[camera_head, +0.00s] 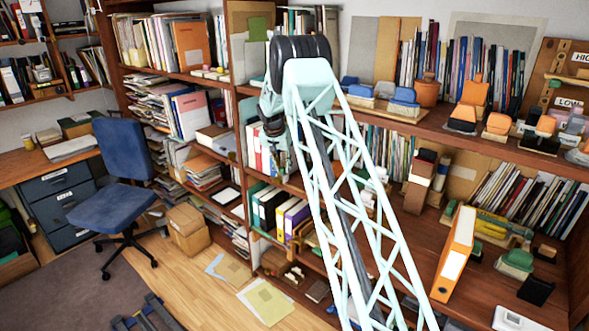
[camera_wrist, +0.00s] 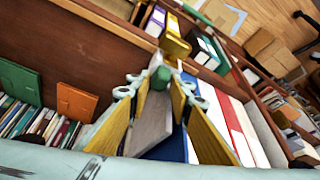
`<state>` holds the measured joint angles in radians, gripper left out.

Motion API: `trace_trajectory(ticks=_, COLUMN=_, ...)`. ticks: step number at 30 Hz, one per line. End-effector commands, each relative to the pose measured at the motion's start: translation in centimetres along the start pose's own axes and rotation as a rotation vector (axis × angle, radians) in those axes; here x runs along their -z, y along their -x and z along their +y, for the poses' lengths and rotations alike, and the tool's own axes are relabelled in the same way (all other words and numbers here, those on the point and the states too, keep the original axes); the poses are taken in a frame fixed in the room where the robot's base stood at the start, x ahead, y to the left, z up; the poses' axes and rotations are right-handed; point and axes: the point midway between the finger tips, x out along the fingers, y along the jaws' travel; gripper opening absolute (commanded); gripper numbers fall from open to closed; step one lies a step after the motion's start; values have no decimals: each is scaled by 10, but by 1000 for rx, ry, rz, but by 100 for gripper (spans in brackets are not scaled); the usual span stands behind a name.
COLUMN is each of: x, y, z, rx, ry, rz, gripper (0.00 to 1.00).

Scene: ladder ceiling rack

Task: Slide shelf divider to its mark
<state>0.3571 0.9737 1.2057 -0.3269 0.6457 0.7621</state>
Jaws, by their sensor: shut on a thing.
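In the wrist view, my gripper (camera_wrist: 160,92) has its two yellow-padded fingers on either side of a pale upright panel, which appears to be the shelf divider (camera_wrist: 150,128). A green knob-like piece (camera_wrist: 160,76) shows between the fingertips. The gripper is shut on the divider, with the pads hiding part of it. White and red binders (camera_wrist: 222,115) stand close to the right of the divider. I cannot make out the mark for certain. In the head view, my arm hides most of the gripper and the divider.
Green and orange boxes (camera_wrist: 77,100) and a row of books (camera_wrist: 40,125) are at left in the wrist view. A yellow block (camera_wrist: 174,42) lies beyond the fingertips. In the head view, a blue chair (camera_head: 115,185) and cardboard boxes (camera_head: 187,228) stand on the floor at left.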

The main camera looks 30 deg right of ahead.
Motion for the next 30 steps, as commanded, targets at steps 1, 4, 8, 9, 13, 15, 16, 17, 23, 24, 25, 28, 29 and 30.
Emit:
trace_trajectory(ticks=1, x=0, y=1, z=-6, rx=3, ry=3, rz=3, gripper=1)
trace_trajectory(ticks=4, x=-1, y=2, z=-13, rx=5, ry=8, rz=3, gripper=1)
trace_trajectory(ticks=8, x=-2, y=2, z=-16, rx=5, ry=10, rz=3, gripper=1)
trace_trajectory(ticks=9, x=-2, y=2, z=-17, rx=5, ry=10, rz=3, gripper=1)
trace_trajectory(ticks=13, x=-1, y=2, z=-16, rx=5, ry=10, rz=3, gripper=1)
trace_trajectory(ticks=15, x=-1, y=2, z=-16, rx=5, ry=10, rz=3, gripper=1)
trace_trajectory(ticks=16, x=-1, y=2, z=-16, rx=5, ry=10, rz=3, gripper=1)
trace_trajectory(ticks=17, x=-1, y=2, z=-16, rx=5, ry=10, rz=3, gripper=21)
trace_trajectory(ticks=23, x=-1, y=2, z=-16, rx=6, ry=10, rz=3, gripper=32)
trace_trajectory(ticks=24, x=-1, y=2, z=-16, rx=6, ry=10, rz=3, gripper=32)
trace_trajectory(ticks=25, x=-1, y=2, z=-17, rx=6, ry=10, rz=4, gripper=32)
trace_trajectory(ticks=28, x=-1, y=2, z=-17, rx=6, ry=10, rz=4, gripper=32)
trace_trajectory(ticks=29, x=-1, y=2, z=-17, rx=6, ry=10, rz=4, gripper=32)
trace_trajectory(ticks=30, x=-1, y=3, z=-17, rx=6, ry=10, rz=4, gripper=32)
